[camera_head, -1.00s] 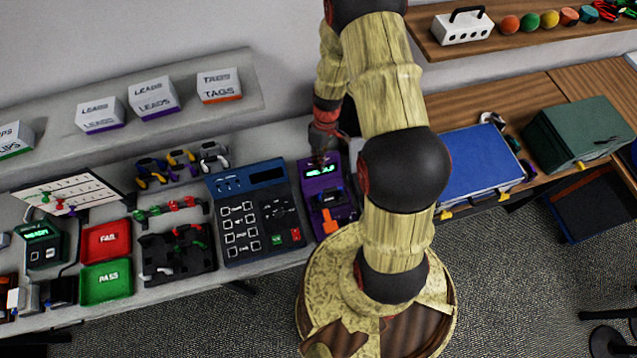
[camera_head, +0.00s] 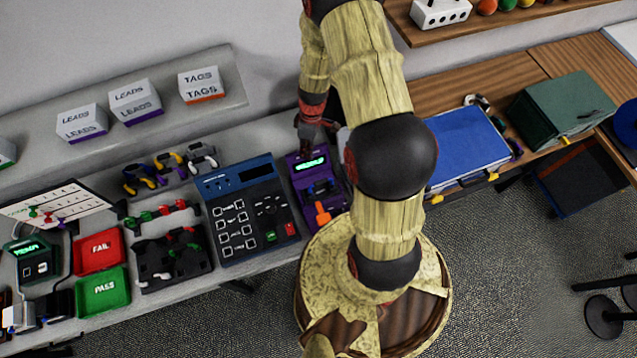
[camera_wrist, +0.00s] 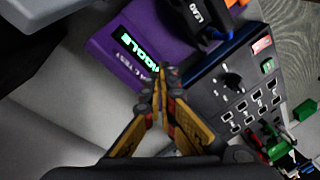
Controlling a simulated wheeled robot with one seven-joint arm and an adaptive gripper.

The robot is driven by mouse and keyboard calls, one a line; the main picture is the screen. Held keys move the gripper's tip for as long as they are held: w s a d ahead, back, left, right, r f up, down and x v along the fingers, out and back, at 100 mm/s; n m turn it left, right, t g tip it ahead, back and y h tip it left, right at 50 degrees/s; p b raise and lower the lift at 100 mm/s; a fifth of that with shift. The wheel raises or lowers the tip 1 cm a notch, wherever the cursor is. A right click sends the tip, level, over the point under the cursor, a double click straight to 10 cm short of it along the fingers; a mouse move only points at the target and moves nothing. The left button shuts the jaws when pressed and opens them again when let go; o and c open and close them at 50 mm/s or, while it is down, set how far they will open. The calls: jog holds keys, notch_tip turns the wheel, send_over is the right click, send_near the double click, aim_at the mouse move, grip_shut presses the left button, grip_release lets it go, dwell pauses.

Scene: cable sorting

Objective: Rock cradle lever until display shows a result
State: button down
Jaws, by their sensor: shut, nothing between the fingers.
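The purple tester (camera_head: 305,178) stands on the grey bench, left of my arm. Its lit green display (camera_head: 310,164) also shows in the wrist view (camera_wrist: 138,50), where it seems to read "WIGGLE", partly cut off by shadow or angle. An orange lever (camera_head: 322,213) sticks out at the tester's front. A black piece marked "LEAD" (camera_wrist: 203,18) sits on the tester in the wrist view. My gripper (camera_wrist: 163,76) is shut and empty, its tips over the tester's edge beside the display. In the head view my gripper (camera_head: 306,150) is at the tester's back edge, away from the orange lever.
A blue keypad unit (camera_head: 243,205) stands close left of the tester. Further left are a black fixture (camera_head: 160,278) with cables, a red FAIL tray (camera_head: 97,252) and a green PASS tray (camera_head: 102,291). A blue case (camera_head: 465,147) lies right of my arm.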

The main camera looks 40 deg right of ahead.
jog(key=s+a+f+b, duration=0.1)
jog(key=s+f+b, duration=0.2)
jog(key=s+f, duration=0.1)
jog(key=shift+s+a+f, duration=0.2)
jog(key=shift+s+a, duration=0.05)
jog(key=shift+s, duration=0.4)
dwell(1.1)
jog(key=shift+s+a+f+b, duration=0.1)
jog(key=shift+s+f+b, duration=0.2)
jog(key=shift+b, duration=0.25)
jog(key=shift+s+a+f+b, duration=0.15)
jog(key=shift+s+f+b, duration=0.2)
jog(key=shift+s+b, duration=0.35)
dwell(0.9)
jog(key=shift+w, duration=0.2)
dwell(0.4)
jog(key=shift+w+d+r+p, duration=0.25)
jog(key=shift+w+r+p, duration=0.05)
jog(key=shift+w+r, duration=0.45)
jog(key=shift+w, duration=0.1)
